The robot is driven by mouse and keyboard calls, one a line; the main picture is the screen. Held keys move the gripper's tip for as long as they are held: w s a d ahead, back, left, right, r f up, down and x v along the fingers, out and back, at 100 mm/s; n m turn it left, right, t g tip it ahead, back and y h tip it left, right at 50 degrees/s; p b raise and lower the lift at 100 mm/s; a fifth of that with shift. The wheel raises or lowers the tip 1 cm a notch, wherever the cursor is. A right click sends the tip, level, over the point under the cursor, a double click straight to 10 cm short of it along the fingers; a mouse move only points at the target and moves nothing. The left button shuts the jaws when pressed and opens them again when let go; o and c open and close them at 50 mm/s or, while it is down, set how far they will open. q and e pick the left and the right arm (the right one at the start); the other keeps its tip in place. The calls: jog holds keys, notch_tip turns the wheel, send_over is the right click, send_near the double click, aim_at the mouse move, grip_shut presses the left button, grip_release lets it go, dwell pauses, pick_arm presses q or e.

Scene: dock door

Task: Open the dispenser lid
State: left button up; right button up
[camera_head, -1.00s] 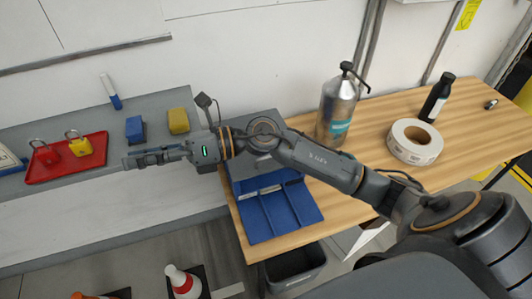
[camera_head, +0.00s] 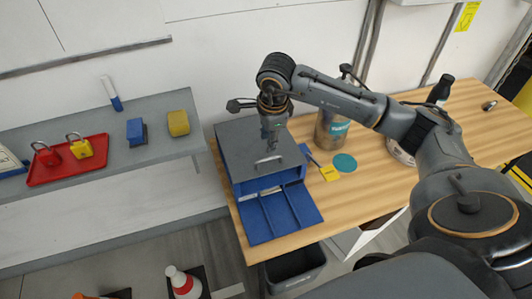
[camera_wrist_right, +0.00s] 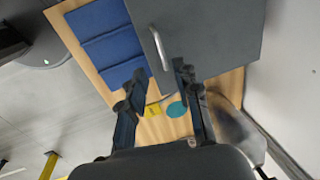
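The dispenser is a blue box (camera_head: 240,187) with a grey lid (camera_head: 238,150) on the wooden table; the lid is shut. A metal bar handle (camera_head: 268,161) lies near the lid's front edge and also shows in the right wrist view (camera_wrist_right: 160,48). My right gripper (camera_head: 268,143) points down over the lid, just behind the handle in the head view. In the right wrist view its two fingers (camera_wrist_right: 155,88) are spread with nothing between them, and the handle lies beyond their tips. Contact with the lid cannot be told. My left gripper is out of view.
A blue divided tray (camera_head: 262,225) sticks out at the dispenser's front. A metal bottle (camera_head: 331,134), a teal disc (camera_head: 345,162) and a yellow tag (camera_head: 329,173) are close on its right. A grey shelf (camera_head: 60,190) with a red tray (camera_head: 50,178) is on the left.

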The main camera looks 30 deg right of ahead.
jog(key=p, duration=0.1)
send_over(266, 168)
notch_tip(266, 168, down, 9)
jog(key=shift+r, duration=0.2)
grip_shut()
